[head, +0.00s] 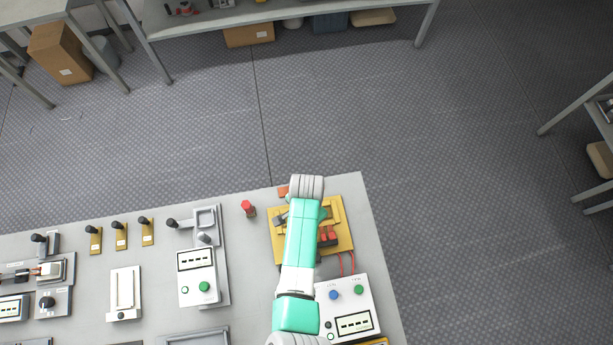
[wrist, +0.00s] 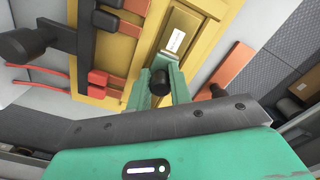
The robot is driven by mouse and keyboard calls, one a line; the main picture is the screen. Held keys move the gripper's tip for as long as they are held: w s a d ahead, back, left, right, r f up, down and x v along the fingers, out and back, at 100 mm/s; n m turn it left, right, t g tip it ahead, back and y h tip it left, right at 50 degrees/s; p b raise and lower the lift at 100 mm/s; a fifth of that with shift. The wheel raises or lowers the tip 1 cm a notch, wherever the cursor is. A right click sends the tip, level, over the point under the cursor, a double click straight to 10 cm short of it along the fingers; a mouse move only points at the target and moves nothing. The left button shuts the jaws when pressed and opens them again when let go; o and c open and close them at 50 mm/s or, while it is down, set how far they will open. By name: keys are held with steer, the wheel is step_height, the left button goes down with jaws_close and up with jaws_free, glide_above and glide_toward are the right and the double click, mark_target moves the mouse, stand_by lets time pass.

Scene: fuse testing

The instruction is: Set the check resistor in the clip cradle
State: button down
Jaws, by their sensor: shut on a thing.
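My gripper (wrist: 160,80) has green fingers closed around a black knob (wrist: 161,84). The knob appears to belong to a gold plate with a white label (wrist: 185,30), which I take to be the check resistor. The plate lies over or against the yellow fixture (wrist: 137,12), seemingly the clip cradle; whether it is seated I cannot tell. The fixture has red-and-dark clips (wrist: 97,78) and a dark lever with a black knob (wrist: 30,42). In the head view my arm covers much of the yellow fixture (head: 345,243) and hides the grasp.
An orange bar (wrist: 232,68) lies beside the fixture. A meter box (head: 350,301) with coloured buttons stands in front of it, joined by red wires. A red knob (head: 248,208) stands to its left. Several gold plates with black knobs (head: 121,240) stand further left.

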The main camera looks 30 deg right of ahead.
steer(key=c, duration=1.2)
jaws_free()
step_height(320, 180, up, 8)
steer(key=shift+f+p, duration=0.15)
steer(key=shift+p, duration=0.5)
